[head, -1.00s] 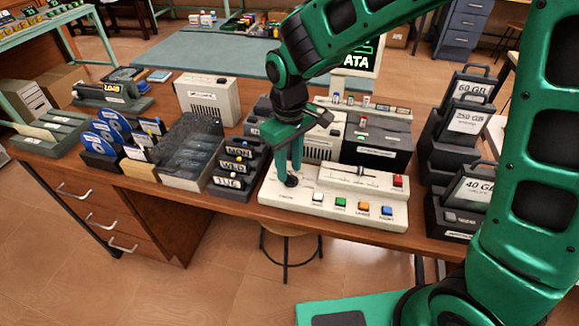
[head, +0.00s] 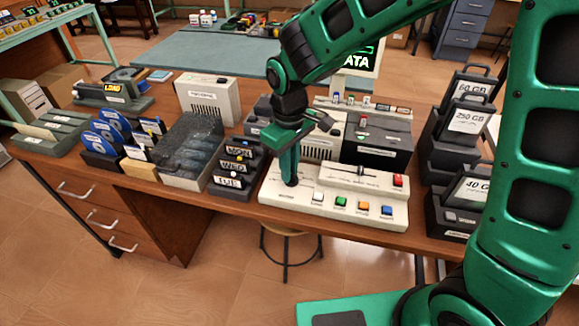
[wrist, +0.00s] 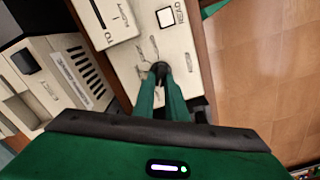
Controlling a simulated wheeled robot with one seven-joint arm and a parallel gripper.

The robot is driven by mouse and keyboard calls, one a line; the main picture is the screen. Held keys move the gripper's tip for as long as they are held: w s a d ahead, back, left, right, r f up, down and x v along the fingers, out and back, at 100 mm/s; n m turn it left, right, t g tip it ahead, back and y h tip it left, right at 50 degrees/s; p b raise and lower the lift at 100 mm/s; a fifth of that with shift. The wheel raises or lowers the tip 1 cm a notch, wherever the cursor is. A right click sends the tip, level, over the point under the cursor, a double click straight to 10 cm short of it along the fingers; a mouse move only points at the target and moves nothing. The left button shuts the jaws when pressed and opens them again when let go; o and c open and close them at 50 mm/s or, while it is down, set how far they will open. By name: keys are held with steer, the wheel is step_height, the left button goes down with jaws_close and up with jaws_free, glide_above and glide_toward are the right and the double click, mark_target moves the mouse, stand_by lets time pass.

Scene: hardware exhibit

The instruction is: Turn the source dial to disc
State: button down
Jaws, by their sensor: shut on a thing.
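The source dial (wrist: 161,68) is a small black knob on the left part of a cream control panel (head: 330,211). It also shows, mostly covered, in the head view (head: 291,183). My gripper (wrist: 162,76) points down at the panel with its green fingers closed on the dial; it also shows in the head view (head: 290,178). The fingers hide much of the dial, and I cannot read which mark it points to. Small marks on the panel around the dial are too blurred to read.
Several coloured push buttons (head: 340,202) line the panel's front edge. A raised slider block (head: 362,179) with a red button (head: 398,181) stands to the right. Drive racks (head: 463,124) stand at the right.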

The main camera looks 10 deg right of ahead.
steer(key=n, duration=0.4)
steer(key=shift+n, duration=1.6)
steer(key=c, duration=1.8)
jaws_free()
steer(key=shift+s, duration=0.1)
steer(key=shift+r, duration=0.15)
step_height(320, 180, up, 10)
steer(key=shift+r, duration=0.25)
